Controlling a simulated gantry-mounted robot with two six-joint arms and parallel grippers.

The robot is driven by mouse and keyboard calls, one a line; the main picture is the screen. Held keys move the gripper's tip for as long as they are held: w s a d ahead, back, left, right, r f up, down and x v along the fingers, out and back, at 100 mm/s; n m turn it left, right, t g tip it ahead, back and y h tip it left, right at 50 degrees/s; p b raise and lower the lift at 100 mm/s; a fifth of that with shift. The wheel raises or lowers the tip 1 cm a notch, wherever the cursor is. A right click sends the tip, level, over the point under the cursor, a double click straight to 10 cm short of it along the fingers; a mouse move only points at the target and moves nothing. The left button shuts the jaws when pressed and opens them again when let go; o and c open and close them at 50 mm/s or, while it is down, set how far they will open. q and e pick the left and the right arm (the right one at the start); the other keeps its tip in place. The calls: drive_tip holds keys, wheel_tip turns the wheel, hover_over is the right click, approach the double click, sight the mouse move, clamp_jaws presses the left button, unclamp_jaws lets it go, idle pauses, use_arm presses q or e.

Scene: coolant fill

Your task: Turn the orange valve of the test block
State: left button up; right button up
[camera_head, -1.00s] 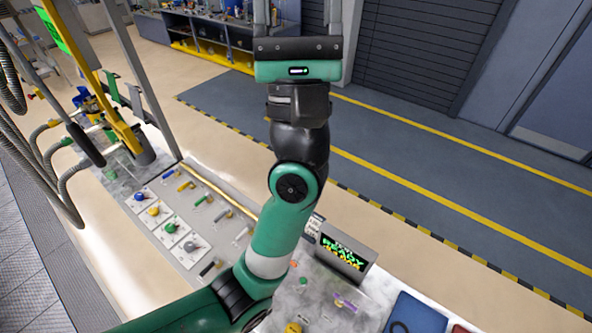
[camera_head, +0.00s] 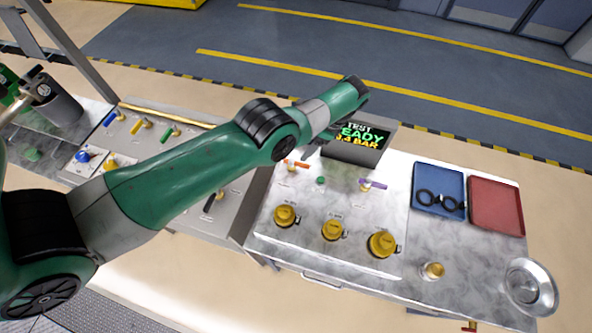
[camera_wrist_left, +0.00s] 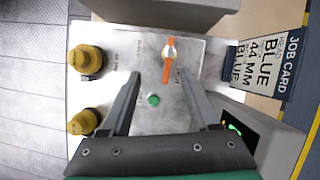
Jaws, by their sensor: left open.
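The orange valve (camera_head: 297,165) is a small lever on the metal top of the test block (camera_head: 345,215). In the left wrist view the orange valve (camera_wrist_left: 168,58) lies lengthwise between and slightly beyond my left gripper's fingertips (camera_wrist_left: 159,73). The fingers are apart, with nothing between them gripped. In the head view the gripper itself is mostly hidden behind my arm, close to the orange valve. A green button (camera_wrist_left: 153,100) is near the valve; it also shows in the head view (camera_head: 320,181). My right gripper is not seen.
A display (camera_head: 358,140) stands behind the valves. A purple lever (camera_head: 373,185) and several yellow caps (camera_head: 333,230) are on the block. A blue tray (camera_head: 438,187) and a red tray (camera_head: 497,205) lie to the right. A job card (camera_wrist_left: 265,63) shows in the wrist view.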

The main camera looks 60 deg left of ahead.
sight(293, 160)
use_arm(q)
drive_tip(key=shift+n, duration=0.3)
drive_tip(key=b+x, duration=0.1)
drive_tip(key=x, duration=0.3)
drive_tip(key=a+x, duration=0.1)
drive_tip(key=x, duration=0.3)
drive_tip(key=w+b+x, duration=0.1)
drive_tip(key=x, duration=0.3)
drive_tip(key=shift+s+a+f+b, duration=0.1)
drive_tip(key=shift+a+f+b, duration=0.2)
drive_tip(key=shift+f+b, duration=0.05)
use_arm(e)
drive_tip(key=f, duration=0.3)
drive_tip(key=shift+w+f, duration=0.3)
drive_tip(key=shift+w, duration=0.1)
use_arm(q)
clamp_jaws()
